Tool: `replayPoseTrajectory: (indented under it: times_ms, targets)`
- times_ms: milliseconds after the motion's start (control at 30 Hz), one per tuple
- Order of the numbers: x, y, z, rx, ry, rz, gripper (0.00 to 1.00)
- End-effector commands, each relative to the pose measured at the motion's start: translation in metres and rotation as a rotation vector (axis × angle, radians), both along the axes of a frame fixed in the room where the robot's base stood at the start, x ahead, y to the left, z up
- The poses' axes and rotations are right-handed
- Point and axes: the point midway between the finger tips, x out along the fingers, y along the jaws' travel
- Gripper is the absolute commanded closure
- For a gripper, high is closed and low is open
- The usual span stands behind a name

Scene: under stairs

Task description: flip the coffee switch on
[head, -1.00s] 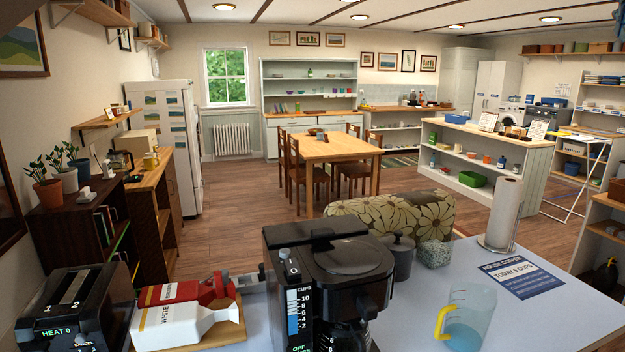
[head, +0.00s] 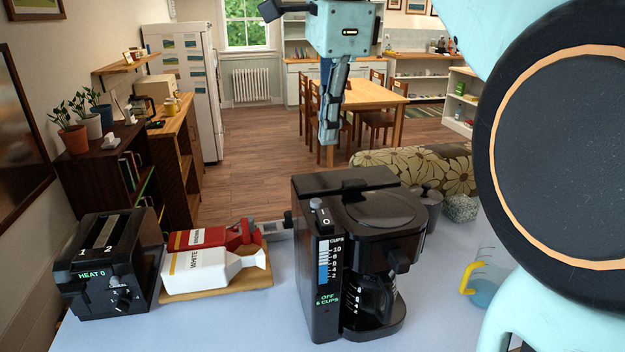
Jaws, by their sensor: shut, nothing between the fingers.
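A black coffee maker (head: 308,285) stands upright on the pale blue counter, with a glass carafe (head: 375,300) in its bay. Its small switch (head: 320,214), marked I and O, is at the top left of the front, above the cup gauge. The green display reads "OFF 6 CUPS" (head: 327,298). My gripper (head: 329,138) points down, shut and empty, in the air above and apart from the coffee maker. In the picture it lies just above the switch; how far behind or in front I cannot tell.
A black toaster (head: 112,265) and two bread bags (head: 215,268) on a wooden board (head: 220,293) are left of the coffee maker. A jug with a yellow handle (head: 482,290) is to the right, partly hidden by my arm. A canister (head: 430,205) stands behind.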

Motion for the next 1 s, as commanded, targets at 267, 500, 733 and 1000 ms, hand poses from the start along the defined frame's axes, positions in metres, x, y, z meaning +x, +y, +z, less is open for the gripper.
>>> replayPoseTrajectory:
  times_ms: [267,500,733,1000]
  targets:
    - [0.0,0.001,0.0,0.001,0.002,0.001,1.0]
    - [0.002,0.001,-0.015,0.0,0.003,0.002,1.0]
    - [0.008,0.002,-0.059,0.0,0.005,0.002,1.0]
    - [0.018,0.004,-0.111,0.0,0.003,0.002,1.0]
